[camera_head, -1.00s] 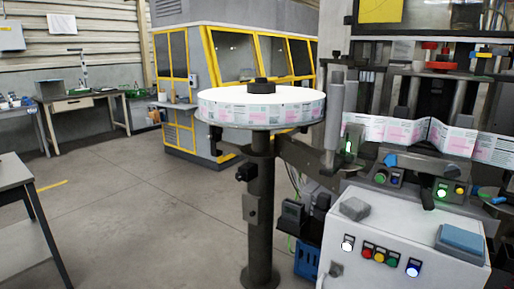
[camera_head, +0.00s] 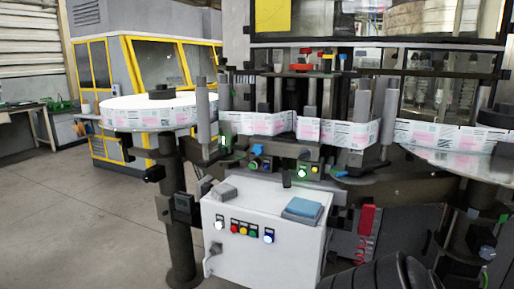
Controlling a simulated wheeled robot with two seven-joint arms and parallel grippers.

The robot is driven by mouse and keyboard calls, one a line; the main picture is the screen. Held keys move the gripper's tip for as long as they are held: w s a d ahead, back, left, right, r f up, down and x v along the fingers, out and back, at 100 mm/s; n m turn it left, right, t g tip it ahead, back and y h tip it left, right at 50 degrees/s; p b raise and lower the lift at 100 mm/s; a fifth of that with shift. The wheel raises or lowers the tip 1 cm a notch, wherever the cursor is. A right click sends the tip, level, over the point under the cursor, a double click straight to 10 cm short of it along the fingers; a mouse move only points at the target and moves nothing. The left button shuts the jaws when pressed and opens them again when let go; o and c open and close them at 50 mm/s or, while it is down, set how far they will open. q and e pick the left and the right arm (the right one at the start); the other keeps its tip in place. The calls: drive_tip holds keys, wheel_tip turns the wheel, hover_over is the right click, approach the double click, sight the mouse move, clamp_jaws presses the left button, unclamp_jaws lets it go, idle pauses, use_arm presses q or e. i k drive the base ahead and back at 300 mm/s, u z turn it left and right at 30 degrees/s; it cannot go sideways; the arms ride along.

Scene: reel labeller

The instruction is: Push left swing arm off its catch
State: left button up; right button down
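The reel labeller stands ahead, with a large label reel (camera_head: 150,112) on a dark post at its left. A grey upright roller (camera_head: 204,115) stands right of that reel, beside dark arm parts. I cannot tell which part is the left swing arm or see its catch. The label web (camera_head: 262,123) runs across the machine past several rollers. Neither of my grippers is in view. A dark ribbed shape at the bottom right may be part of my arm.
A white control box (camera_head: 262,240) with coloured buttons stands below the web, with a blue-topped block (camera_head: 303,208) on it. A second reel (camera_head: 465,160) is at the right. A yellow-framed enclosure (camera_head: 150,60) stands behind. Open floor lies at the left.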

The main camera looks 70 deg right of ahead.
sight(201, 93)
drive_tip(key=k, duration=0.3)
drive_tip(key=z, duration=1.1)
